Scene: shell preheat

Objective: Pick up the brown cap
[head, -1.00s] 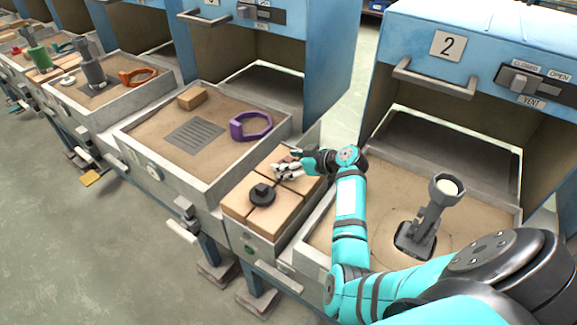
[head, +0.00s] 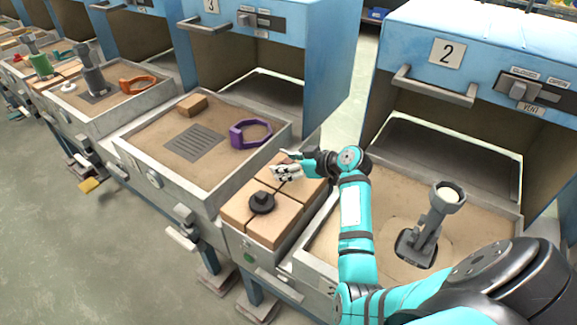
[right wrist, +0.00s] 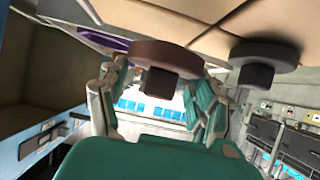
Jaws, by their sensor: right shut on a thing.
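The brown cap (right wrist: 166,54) is a round disc with a dark square knob (right wrist: 160,82), close in front of my right gripper in the right wrist view. My right gripper (head: 284,170) is over the back part of the tan block tray (head: 244,240) in the head view. Its fingers stand on both sides of the knob and are shut on the cap. In the head view the fingers hide most of the cap. I cannot tell whether the cap touches the blocks. My left gripper is not in view.
A dark grey cap (head: 262,203) sits on the front blocks, close to my right gripper. To the left is a sand tray with a purple ring (head: 236,136) and a tan block (head: 192,105). A grey post (head: 428,226) stands in the right sand tray under station 2.

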